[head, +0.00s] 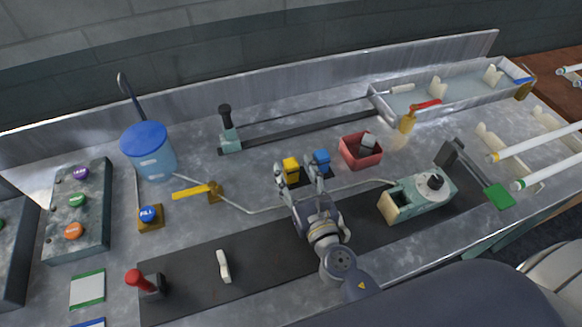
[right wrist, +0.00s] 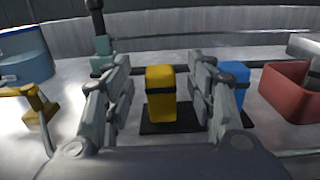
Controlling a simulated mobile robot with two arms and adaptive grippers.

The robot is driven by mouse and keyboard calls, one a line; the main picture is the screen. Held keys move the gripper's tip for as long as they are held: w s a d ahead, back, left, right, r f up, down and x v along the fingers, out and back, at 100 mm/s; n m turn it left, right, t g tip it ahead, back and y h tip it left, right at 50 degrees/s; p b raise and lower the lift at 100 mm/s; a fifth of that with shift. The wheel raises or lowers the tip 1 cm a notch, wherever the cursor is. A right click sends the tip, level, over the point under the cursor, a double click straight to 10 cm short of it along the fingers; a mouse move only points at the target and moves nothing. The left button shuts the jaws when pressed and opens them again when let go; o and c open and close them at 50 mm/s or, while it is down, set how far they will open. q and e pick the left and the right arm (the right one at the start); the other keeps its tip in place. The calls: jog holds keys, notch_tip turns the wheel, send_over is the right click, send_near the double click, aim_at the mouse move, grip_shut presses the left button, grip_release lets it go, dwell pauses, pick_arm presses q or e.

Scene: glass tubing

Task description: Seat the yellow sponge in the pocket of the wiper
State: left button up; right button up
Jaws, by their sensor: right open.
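The yellow sponge (head: 291,167) stands upright on a small dark pad in the middle of the bench; it also shows in the right wrist view (right wrist: 161,92). My right gripper (head: 298,174) is open, and in the right wrist view its fingers (right wrist: 160,80) appear on either side of the sponge, with gaps showing. What looks like the wiper (head: 228,138), a teal block with an upright black handle, stands at the left end of a dark track; its pocket cannot be made out. My left gripper is not in view.
A blue block (head: 321,157) stands close right of the sponge, near my right finger. A red bin (head: 361,152) with a grey block is further right. A yellow lever (head: 196,191) on a pipe lies to the left. Bench space between the sponge and track looks clear.

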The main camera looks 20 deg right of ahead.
aim_at(293, 169)
jog(key=shift+w, duration=1.5)
jog(key=c, duration=1)
jog(key=shift+r+p, duration=0.15)
jog(key=shift+p, duration=0.15)
